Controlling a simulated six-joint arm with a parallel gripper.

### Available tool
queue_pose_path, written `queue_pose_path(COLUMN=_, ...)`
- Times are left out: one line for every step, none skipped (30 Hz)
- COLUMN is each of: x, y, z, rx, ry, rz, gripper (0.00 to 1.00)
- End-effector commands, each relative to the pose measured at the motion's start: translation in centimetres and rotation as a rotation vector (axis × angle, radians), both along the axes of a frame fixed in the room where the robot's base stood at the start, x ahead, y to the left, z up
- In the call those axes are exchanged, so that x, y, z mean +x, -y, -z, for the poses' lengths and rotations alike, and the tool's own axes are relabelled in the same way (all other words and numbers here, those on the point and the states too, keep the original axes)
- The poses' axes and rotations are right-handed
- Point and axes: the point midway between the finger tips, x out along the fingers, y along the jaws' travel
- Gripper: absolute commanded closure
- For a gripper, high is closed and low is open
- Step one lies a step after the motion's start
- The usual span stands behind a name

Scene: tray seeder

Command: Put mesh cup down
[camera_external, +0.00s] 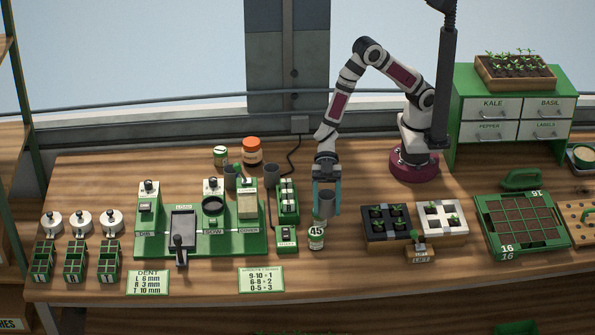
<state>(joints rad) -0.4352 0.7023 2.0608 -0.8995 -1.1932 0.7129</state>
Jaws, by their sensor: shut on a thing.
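My gripper (326,200) points down near the middle of the table, its teal fingers on either side of a grey cup that I take for the mesh cup (326,206). The fingers are shut on the cup, which looks upright. Just below it in the picture stands a small pale jar (316,240) with the label 45. Whether the cup is clear of the table or overlaps the jar only in this view, I cannot tell. The mesh itself is too small to make out.
A dark seedling tray (387,238) and a white one (441,206) lie to the right. Bare wood (345,275) is free in front.

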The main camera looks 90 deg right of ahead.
Motion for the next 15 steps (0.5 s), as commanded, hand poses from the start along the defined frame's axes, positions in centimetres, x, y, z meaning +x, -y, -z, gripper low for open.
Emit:
queue_pose_path(x=0.3, y=0.6, z=0.1, rx=-0.002, ry=0.001, rz=0.007, gripper=0.95)
queue_pose_path(x=0.5, y=1.2, z=0.1, rx=-0.004, ry=0.001, rz=0.014, gripper=0.95)
queue_pose_path(x=0.9, y=2.3, z=0.2, rx=-0.007, ry=0.002, rz=0.025, gripper=0.95)
queue_pose_path(x=1.3, y=3.3, z=0.3, rx=-0.010, ry=0.002, rz=0.037, gripper=0.95)
queue_pose_path(x=1.6, y=4.5, z=0.5, rx=-0.013, ry=0.003, rz=0.048, gripper=0.95)
queue_pose_path(x=2.0, y=6.2, z=0.6, rx=-0.016, ry=0.005, rz=0.065, gripper=0.95)
queue_pose_path(x=2.3, y=7.7, z=0.7, rx=-0.020, ry=0.005, rz=0.079, gripper=0.95)
queue_pose_path(x=2.6, y=9.2, z=0.8, rx=-0.023, ry=0.006, rz=0.096, gripper=0.95)
queue_pose_path(x=2.7, y=11.3, z=0.9, rx=-0.025, ry=0.006, rz=0.118, gripper=0.95)
queue_pose_path(x=2.8, y=13.0, z=1.0, rx=-0.029, ry=0.006, rz=0.133, gripper=0.95)
queue_pose_path(x=2.7, y=14.7, z=1.1, rx=-0.029, ry=0.005, rz=0.152, gripper=0.95)
queue_pose_path(x=2.5, y=17.0, z=1.2, rx=-0.029, ry=0.002, rz=0.176, gripper=0.95)
queue_pose_path(x=2.3, y=18.6, z=1.2, rx=-0.029, ry=0.002, rz=0.194, gripper=0.95)
queue_pose_path(x=1.9, y=20.2, z=1.2, rx=-0.027, ry=0.001, rz=0.210, gripper=0.95)
queue_pose_path(x=1.4, y=22.1, z=1.1, rx=-0.024, ry=-0.001, rz=0.232, gripper=0.95)
